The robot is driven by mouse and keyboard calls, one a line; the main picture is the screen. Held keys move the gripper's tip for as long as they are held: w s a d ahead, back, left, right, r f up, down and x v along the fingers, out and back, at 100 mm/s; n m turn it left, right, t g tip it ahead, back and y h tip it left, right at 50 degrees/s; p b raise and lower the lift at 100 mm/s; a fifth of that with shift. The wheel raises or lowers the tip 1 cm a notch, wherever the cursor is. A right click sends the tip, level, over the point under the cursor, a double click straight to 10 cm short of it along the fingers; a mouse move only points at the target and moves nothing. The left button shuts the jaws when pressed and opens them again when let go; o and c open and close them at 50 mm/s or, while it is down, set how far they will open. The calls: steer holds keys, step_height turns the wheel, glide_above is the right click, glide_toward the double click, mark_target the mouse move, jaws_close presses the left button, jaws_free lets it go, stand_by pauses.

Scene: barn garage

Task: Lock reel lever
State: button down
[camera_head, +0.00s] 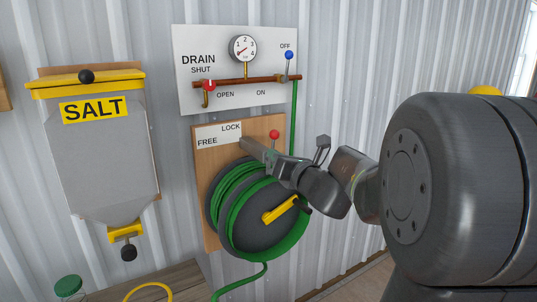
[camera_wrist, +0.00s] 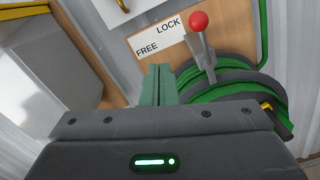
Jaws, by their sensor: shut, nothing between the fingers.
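The reel lever is a grey shaft with a red ball knob (camera_head: 274,134) on the wooden board. It stands near upright, just right of the word LOCK, with FREE lower left. In the wrist view the red knob and lever (camera_wrist: 198,24) are right of my fingers. The lever's lower end is hidden by my gripper in the head view.
The hose reel (camera_head: 240,205) with green hose and a yellow crank (camera_head: 280,209) is just below my gripper. Above is the drain panel (camera_head: 220,50) with a gauge, a red-knobbed valve and a blue-knobbed lever. A grey salt bin (camera_head: 103,155) hangs at left.

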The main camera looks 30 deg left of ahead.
steer(key=shift+v, duration=0.9)
steer(key=shift+a, duration=0.1)
